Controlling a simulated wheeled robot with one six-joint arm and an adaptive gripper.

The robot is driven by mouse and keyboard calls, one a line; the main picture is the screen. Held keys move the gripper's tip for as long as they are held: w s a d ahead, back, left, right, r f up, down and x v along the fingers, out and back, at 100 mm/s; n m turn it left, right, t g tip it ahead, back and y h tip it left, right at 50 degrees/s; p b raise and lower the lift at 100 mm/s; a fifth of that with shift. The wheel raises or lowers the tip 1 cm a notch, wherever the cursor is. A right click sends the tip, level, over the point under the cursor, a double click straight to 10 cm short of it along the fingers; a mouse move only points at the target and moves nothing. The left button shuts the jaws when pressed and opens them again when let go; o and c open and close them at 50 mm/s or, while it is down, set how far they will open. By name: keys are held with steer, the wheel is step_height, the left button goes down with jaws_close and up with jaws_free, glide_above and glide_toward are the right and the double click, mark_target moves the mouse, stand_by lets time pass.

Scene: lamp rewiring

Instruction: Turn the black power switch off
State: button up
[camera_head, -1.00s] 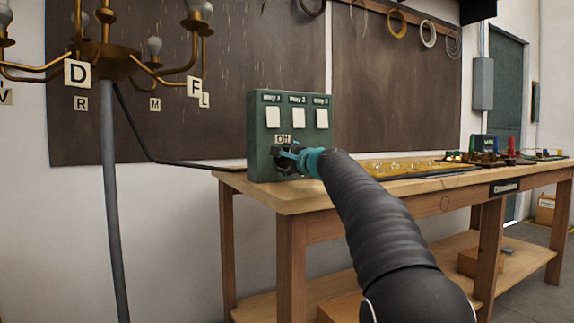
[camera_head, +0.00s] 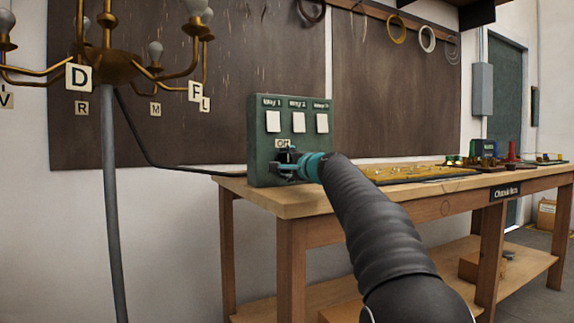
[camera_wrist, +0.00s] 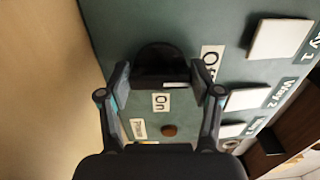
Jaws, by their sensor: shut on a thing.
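The green switch box (camera_head: 257,140) stands upright on the left end of the workbench. My gripper (camera_head: 287,165) is at its lower front, just below the "Off" label (camera_head: 283,143). In the wrist view the black power switch (camera_wrist: 160,60) sits between the fingertips, and my gripper (camera_wrist: 162,80) is shut on it. An "On" label (camera_wrist: 160,102) and an "Off" label (camera_wrist: 209,62) show beside the switch. A small white mark shows on the switch. I cannot tell which setting the switch is in. In the head view my gripper mostly hides it.
Three white switches (camera_head: 298,122) sit above on the box. A brass lamp (camera_head: 107,60) with several bulbs and letter tags stands at left, its black cable running to the bench. The workbench (camera_head: 300,200) carries a yellow strip and small coloured parts at right.

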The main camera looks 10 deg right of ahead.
steer(key=o, duration=1.1)
steer(key=shift+o, duration=0.2)
steer(key=v, duration=1.1)
steer(key=shift+s+d, duration=0.15)
steer(key=shift+s, duration=0.35)
